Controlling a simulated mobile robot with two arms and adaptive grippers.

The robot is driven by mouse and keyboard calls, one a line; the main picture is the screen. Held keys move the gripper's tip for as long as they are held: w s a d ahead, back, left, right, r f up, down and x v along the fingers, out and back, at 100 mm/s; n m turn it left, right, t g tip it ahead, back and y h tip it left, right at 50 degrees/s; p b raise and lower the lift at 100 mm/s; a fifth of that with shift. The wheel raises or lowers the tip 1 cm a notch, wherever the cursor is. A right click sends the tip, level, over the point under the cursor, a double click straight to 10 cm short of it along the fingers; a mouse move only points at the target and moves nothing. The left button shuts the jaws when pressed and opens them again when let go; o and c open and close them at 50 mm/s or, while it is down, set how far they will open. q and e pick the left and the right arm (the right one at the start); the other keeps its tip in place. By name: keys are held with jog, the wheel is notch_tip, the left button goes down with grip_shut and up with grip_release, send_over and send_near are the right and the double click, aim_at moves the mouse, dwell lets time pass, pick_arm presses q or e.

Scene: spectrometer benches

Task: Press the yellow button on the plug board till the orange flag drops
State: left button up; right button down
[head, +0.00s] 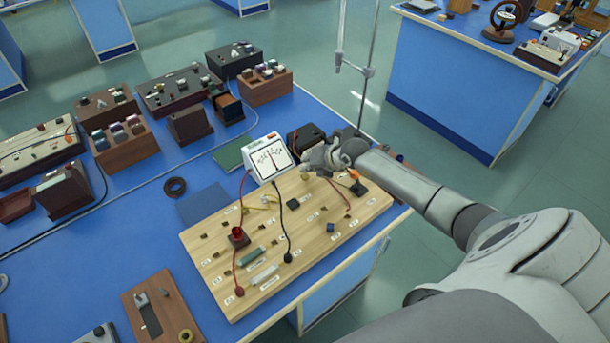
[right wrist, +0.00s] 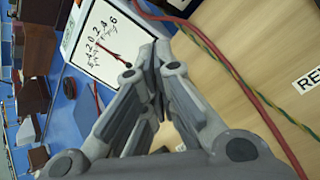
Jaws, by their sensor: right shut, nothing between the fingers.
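The wooden plug board (head: 325,245) lies along the front edge of the blue bench; its bare wood also shows in the right wrist view (right wrist: 235,105). My right gripper (head: 308,166) is shut and empty over the board's far edge, close to the meter; its closed fingers fill the middle of the right wrist view (right wrist: 158,62). A small orange piece (head: 354,174), which looks like the flag, shows just right of the gripper, near a black part. I cannot clearly make out the yellow button; the gripper and arm cover part of the board's far side. My left gripper is out of view.
A white dial meter (head: 270,158) stands behind the board, also in the right wrist view (right wrist: 98,42). Red and black leads cross the board; a red lead (right wrist: 225,62) runs near the fingers. A metal stand (head: 368,75) rises behind. Several boxes fill the bench's back left.

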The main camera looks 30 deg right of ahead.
aim_at(307, 174)
jog(key=shift+f, duration=0.15)
jog(key=shift+f, duration=0.3)
jog(key=shift+f+b, duration=0.5)
dwell(0.8)
jog(key=shift+r, duration=0.1)
jog(key=shift+r+p, duration=0.85)
jog(key=shift+p, duration=0.1)
notch_tip(307, 174, up, 5)
jog(key=p, duration=0.5)
